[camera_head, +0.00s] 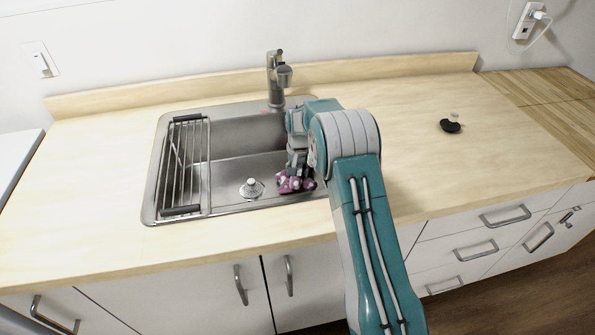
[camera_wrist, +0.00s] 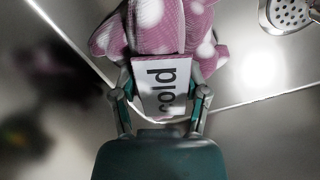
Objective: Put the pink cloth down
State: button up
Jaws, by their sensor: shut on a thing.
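The pink cloth (camera_head: 296,181) is purple-pink with white spots and hangs at the front right part of the sink (camera_head: 232,166). My gripper (camera_head: 297,168) is above it, its fingers pointing down and partly hidden by my arm. In the wrist view my gripper (camera_wrist: 160,98) is shut on a tag of the cloth that reads "cold", and the bunched cloth (camera_wrist: 152,28) lies just beyond the fingertips. I cannot tell whether the cloth touches the sink bottom or wall.
A wire rack (camera_head: 183,167) spans the sink's left side. The drain strainer (camera_head: 251,188) is left of the cloth and also shows in the wrist view (camera_wrist: 290,14). A faucet (camera_head: 277,78) stands behind. A black stopper (camera_head: 450,125) lies on the otherwise clear right counter (camera_head: 430,165).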

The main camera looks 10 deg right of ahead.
jog(key=o, duration=1.2)
jog(key=shift+f, duration=0.1)
jog(key=shift+c, duration=0.2)
